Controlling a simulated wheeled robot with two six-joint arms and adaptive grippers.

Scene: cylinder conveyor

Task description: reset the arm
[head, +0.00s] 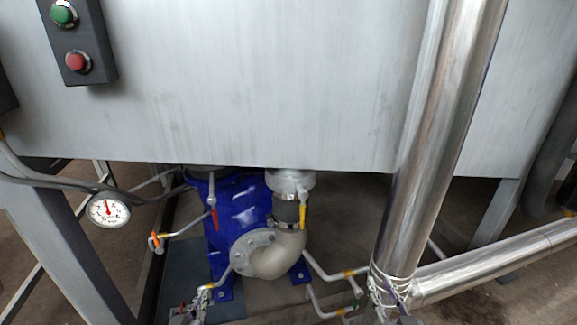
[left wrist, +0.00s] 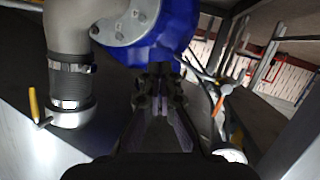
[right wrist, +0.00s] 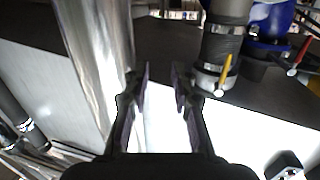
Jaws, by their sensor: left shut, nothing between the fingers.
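The shiny pipe (right wrist: 100,45) is close beside the left finger.
A large grey metal panel (head: 250,80) fills the upper head view. A black box with green and red buttons (head: 98,40) hangs upper left. A dial gauge (head: 108,211), red and yellow valve handles and thin pipes surround the pump. A shiny horizontal pipe (head: 500,262) runs right.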

